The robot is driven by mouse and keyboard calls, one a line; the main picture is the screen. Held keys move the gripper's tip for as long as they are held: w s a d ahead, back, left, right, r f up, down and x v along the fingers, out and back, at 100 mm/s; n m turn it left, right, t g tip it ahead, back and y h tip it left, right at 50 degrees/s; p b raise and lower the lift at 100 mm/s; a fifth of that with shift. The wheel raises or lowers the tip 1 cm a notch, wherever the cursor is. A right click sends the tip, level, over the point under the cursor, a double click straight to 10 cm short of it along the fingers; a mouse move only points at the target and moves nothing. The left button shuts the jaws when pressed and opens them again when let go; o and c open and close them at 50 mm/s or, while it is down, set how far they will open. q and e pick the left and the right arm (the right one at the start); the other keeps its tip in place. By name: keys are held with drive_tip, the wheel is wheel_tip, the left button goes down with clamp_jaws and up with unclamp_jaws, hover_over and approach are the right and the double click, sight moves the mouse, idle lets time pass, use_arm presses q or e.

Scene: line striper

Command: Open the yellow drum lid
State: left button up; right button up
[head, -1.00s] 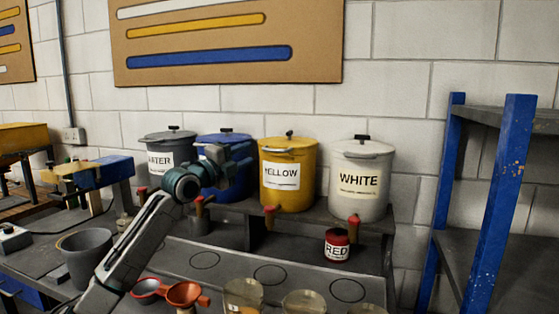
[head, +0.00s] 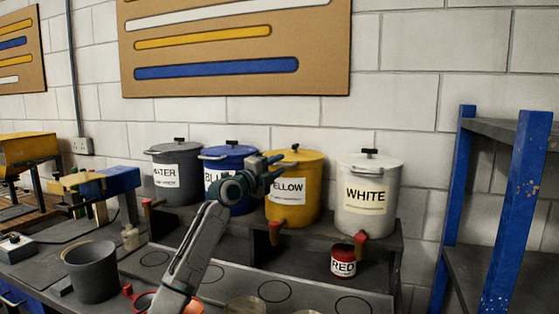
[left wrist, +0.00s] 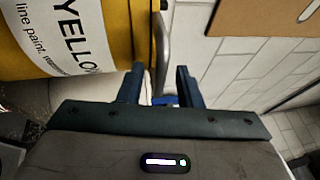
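The yellow drum (head: 291,205) stands on the dark shelf between the blue and white drums, its label partly covered by my left gripper. Its lid (head: 302,155), with a small dark knob, is on top and looks closed. My left gripper (head: 279,165) is at the upper left front of the drum, near the lid's rim. In the left wrist view, the yellow drum (left wrist: 115,28) fills the upper left, and a grey bar (left wrist: 163,45) runs along its edge. The left fingers (left wrist: 160,80) are apart, one on each side of the bar's line; I see no firm hold. My right gripper is out of view.
The blue drum (head: 238,196) is close behind my left wrist, and the white drum (head: 364,213) stands to the right. A blue-posted rack (head: 512,210) stands at the far right. A grey bucket (head: 92,272) is at lower left.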

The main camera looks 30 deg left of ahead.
use_arm(q)
drive_tip(key=shift+w+d+r, duration=0.1)
drive_tip(key=shift+w+d, duration=0.05)
drive_tip(key=shift+w, duration=0.45)
clamp_jaws()
